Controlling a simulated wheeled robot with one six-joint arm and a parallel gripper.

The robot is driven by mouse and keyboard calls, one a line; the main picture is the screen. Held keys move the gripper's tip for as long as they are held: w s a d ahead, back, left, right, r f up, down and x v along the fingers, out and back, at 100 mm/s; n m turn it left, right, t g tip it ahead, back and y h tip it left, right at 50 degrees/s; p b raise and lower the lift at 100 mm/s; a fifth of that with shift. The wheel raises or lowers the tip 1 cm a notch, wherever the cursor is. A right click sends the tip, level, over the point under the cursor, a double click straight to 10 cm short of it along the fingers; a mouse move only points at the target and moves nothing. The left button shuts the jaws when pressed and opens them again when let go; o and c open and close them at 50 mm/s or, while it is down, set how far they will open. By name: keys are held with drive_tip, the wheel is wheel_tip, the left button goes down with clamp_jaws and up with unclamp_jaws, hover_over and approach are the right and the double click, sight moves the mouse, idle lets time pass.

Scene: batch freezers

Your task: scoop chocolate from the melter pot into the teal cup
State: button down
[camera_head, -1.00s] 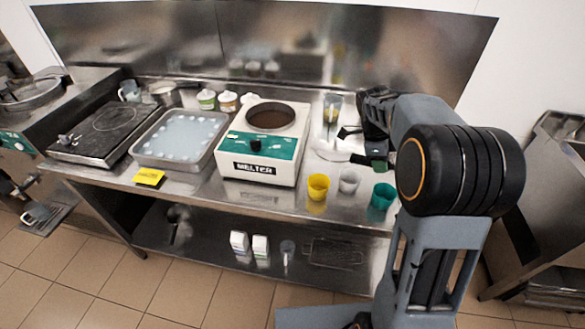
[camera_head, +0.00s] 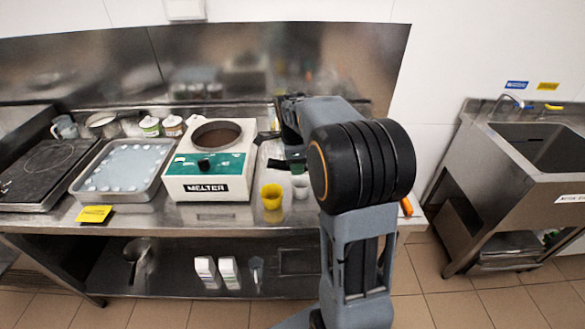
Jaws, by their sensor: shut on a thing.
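The melter (camera_head: 208,188) is a white box with a teal front panel on the steel table, left of my gripper. Its round pot (camera_head: 217,134) is open, with brown chocolate inside. My gripper (camera_head: 284,142), dark and partly hidden by my arm, is just right of the melter. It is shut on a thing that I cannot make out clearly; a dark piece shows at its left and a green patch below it. The teal cup is not visible, likely behind my arm. A yellow cup (camera_head: 271,196) and a pale clear cup (camera_head: 300,187) stand in front of my gripper.
A tray of pale pieces (camera_head: 122,201) and a dark hotplate (camera_head: 30,172) lie left of the melter. Jars (camera_head: 150,127) stand behind. A steel sink (camera_head: 535,165) stands apart at the right.

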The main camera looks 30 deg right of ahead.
drive_tip(key=shift+d+r+y, duration=0.25)
drive_tip(key=shift+r+y, duration=0.15)
drive_tip(key=shift+r, duration=0.15)
drive_tip(key=s+d+r+t+y+p, duration=0.1)
drive_tip(key=y, duration=0.1)
drive_tip(key=d+r+t+y+p, duration=0.1)
drive_tip(key=d+r+y, duration=0.1)
drive_tip(key=s+d+r+t+y+p, duration=0.1)
drive_tip(key=d+r+y, duration=0.1)
drive_tip(key=shift+s+d+r+p, duration=0.1)
drive_tip(key=shift+s+d+p, duration=0.05)
drive_tip(key=shift+s+p, duration=0.2)
drive_tip(key=shift+s+d+r+t+y+p, duration=0.25)
drive_tip(key=shift+d+y+p, duration=0.1)
drive_tip(key=shift+d+y, duration=0.15)
drive_tip(key=shift+s+d+r+t+y+p, duration=0.1)
drive_tip(key=shift+s+d+t+y+p, duration=0.2)
drive_tip(key=shift+d, duration=0.2)
drive_tip(key=shift+s+d+r+t+y+p, duration=0.25)
drive_tip(key=shift+d+y+p, duration=0.15)
drive_tip(key=shift+d+y, duration=0.1)
drive_tip(key=shift+r+p, duration=0.25)
drive_tip(key=shift+p, duration=1.2)
drive_tip(key=shift+p, duration=0.35)
